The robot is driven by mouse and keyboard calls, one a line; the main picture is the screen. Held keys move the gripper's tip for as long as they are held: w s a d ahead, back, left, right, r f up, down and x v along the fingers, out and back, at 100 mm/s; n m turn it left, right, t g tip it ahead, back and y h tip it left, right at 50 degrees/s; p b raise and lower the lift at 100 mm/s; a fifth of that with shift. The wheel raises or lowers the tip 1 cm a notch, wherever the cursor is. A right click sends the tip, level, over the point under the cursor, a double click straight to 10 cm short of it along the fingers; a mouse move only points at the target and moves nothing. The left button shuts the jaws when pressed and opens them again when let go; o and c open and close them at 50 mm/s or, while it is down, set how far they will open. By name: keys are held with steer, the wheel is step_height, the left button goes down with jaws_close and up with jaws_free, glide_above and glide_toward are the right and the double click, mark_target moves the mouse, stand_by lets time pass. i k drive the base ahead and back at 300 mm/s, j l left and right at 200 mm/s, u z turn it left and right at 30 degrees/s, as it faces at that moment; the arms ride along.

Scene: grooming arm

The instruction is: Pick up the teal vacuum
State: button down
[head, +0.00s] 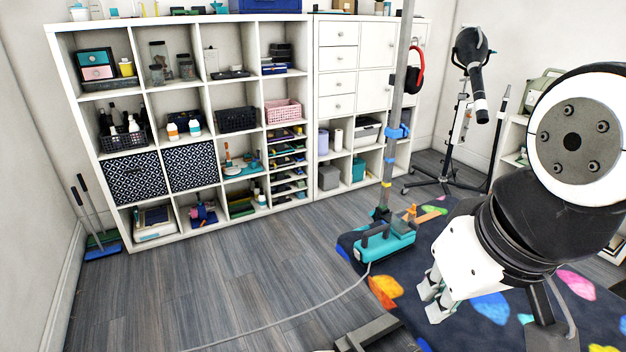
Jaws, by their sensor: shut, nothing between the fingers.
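The teal vacuum (384,241) stands on the floor at the left edge of a dark patterned rug, in the middle of the head view. Its wide teal floor head has a grey pole rising from it, with a blue clip partway up, and the pole runs out of the top of the picture. My gripper (433,302) is shut and empty, with its white fingers pointing down and left. It is in front of the vacuum and to its right in the picture, apart from it. My arm hides part of the rug.
A white cube shelf (143,82) full of bins and bottles lines the back wall. A black dryer on a stand (472,60) is at the back right. A grey cord (290,317) crosses the floor. The wooden floor (225,270) at left is mostly clear.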

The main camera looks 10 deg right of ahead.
mark_target(377, 245)
steer(key=u, duration=1.1)
steer(key=j+z, duration=0.15)
steer(key=z, duration=1.4)
steer(key=i+j, duration=0.25)
steer(key=j, duration=0.15)
steer(key=i+j+z, duration=0.1)
steer(key=i+j, duration=0.15)
steer(key=j, duration=0.15)
steer(key=i+j+z, duration=0.1)
steer(key=i+j, duration=0.15)
steer(key=j, duration=0.15)
steer(key=i+j, duration=0.25)
steer(key=j, duration=0.2)
